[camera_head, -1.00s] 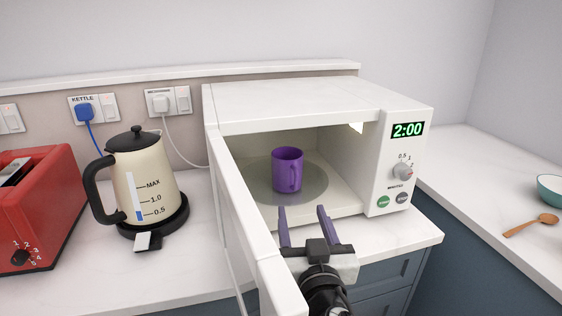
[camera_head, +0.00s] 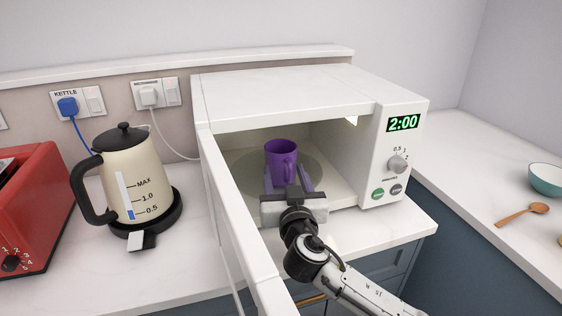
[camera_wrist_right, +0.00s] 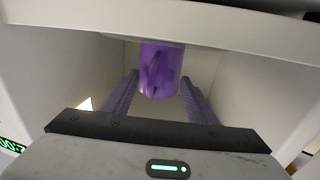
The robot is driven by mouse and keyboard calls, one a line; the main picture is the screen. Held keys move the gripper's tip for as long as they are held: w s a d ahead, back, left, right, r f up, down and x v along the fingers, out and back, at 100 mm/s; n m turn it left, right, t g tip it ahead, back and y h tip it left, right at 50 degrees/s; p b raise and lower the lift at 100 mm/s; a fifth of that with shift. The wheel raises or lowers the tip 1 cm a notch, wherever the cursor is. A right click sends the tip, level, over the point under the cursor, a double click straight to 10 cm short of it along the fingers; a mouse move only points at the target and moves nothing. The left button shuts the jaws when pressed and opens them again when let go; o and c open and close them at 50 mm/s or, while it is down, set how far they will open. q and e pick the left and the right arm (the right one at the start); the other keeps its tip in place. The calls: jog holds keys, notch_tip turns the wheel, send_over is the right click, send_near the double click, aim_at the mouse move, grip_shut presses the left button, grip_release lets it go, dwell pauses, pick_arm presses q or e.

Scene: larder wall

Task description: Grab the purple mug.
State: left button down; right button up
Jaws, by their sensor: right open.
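The purple mug (camera_head: 281,158) stands upright on the round turntable (camera_head: 310,170) inside the open microwave (camera_head: 300,97). Its handle faces the front. My right gripper (camera_head: 287,182) reaches into the microwave's opening, with its fingers open and pointing at the mug's lower front. In the right wrist view the mug (camera_wrist_right: 160,72) shows between the two fingers (camera_wrist_right: 160,100), with a gap on each side. That view appears flipped, with the display at lower left. How far the fingertips reach past the mug's front is hard to tell. My left gripper is not in view.
The open microwave door (camera_head: 240,225) stands close to the left of my right gripper. A cream kettle (camera_head: 125,180) and a red toaster (camera_head: 30,205) stand on the counter at left. A teal bowl (camera_head: 546,180) and a wooden spoon (camera_head: 522,214) lie at right.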

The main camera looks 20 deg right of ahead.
jog(key=shift+w, duration=0.1)
grip_shut()
jog(key=shift+f, duration=0.15)
dwell(1.2)
